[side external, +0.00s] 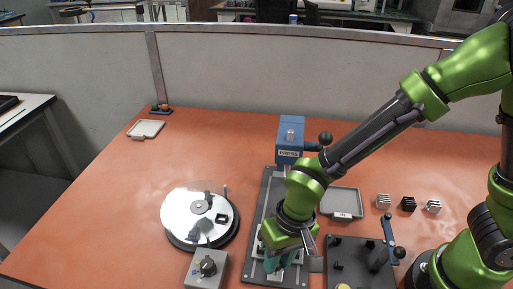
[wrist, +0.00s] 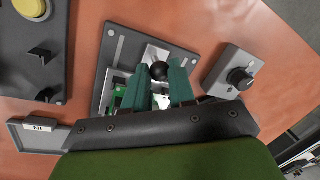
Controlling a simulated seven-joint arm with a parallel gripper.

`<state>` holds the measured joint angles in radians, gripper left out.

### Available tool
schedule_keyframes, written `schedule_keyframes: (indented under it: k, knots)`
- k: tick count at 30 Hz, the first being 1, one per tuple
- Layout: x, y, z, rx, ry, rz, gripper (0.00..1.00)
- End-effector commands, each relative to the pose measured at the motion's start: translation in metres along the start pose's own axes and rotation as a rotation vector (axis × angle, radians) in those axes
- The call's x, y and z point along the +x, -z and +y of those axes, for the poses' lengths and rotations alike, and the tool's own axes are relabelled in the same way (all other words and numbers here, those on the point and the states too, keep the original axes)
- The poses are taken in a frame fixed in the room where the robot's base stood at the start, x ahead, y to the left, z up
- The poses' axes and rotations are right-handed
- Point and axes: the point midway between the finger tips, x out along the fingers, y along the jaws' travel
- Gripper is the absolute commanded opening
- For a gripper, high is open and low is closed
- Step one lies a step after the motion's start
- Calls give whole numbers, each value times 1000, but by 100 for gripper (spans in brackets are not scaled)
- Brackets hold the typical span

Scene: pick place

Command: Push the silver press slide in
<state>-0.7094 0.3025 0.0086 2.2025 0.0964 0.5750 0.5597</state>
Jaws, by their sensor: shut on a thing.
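The blue press (side external: 290,133) stands on a long grey base plate (side external: 262,195) in the side view. The silver press slide (side external: 274,277) is at the near end of that plate, mostly hidden by my gripper. In the wrist view the silver slide (wrist: 152,54) carries a black ball knob (wrist: 159,71). My gripper (wrist: 160,68) points down with its teal fingers on either side of the knob, shut on it. It also shows in the side view (side external: 280,264). A small green piece (wrist: 119,95) is partly visible beside the left finger.
A control box with a black dial (side external: 207,267) and a white turntable (side external: 200,216) stand left of the base plate. A grey tray (side external: 342,203), a dark fixture plate (side external: 350,252) and small blocks (side external: 408,204) lie to the right. The table's back left is mostly clear.

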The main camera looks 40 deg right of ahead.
Motion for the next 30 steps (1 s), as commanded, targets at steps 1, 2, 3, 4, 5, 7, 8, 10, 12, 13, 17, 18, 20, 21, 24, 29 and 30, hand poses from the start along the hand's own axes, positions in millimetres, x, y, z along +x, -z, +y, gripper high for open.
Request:
schedule_keyframes:
  k: [1, 2, 3, 4, 5, 7, 8, 10, 12, 13, 17, 18, 20, 21, 24, 29, 30]
  knots:
    - [-1, 8, 4, 7, 0, 2, 0]
    - [-2, 13, 8, 9, 0, 2, 0]
    - [-3, 21, 13, 11, 0, 3, 0]
    - [-4, 27, 17, 13, 0, 3, 0]
    - [-4, 34, 22, 14, 0, 2, 0]
    - [-7, 52, 33, 14, 1, 3, 0]
    - [-8, 59, 38, 14, 2, 3, 0]
    - [-10, 73, 47, 12, 1, 3, 0]
    - [-11, 85, 55, 8, 1, 2, 0]
    - [-12, 89, 58, 8, 2, 2, 0]
    - [-13, 99, 64, 2, 2, 3, 0]
    - [-13, 100, 65, 1, 2, 2, 0]
    - [-13, 100, 65, 0, 1, 2, 0]
    - [-13, 100, 65, -1, 1, 2, 0]
    - [-13, 100, 65, -1, 1, 3, 0]
    - [-13, 99, 65, -1, 1, 3, 37]
    - [-13, 99, 65, -1, 1, 2, 43]
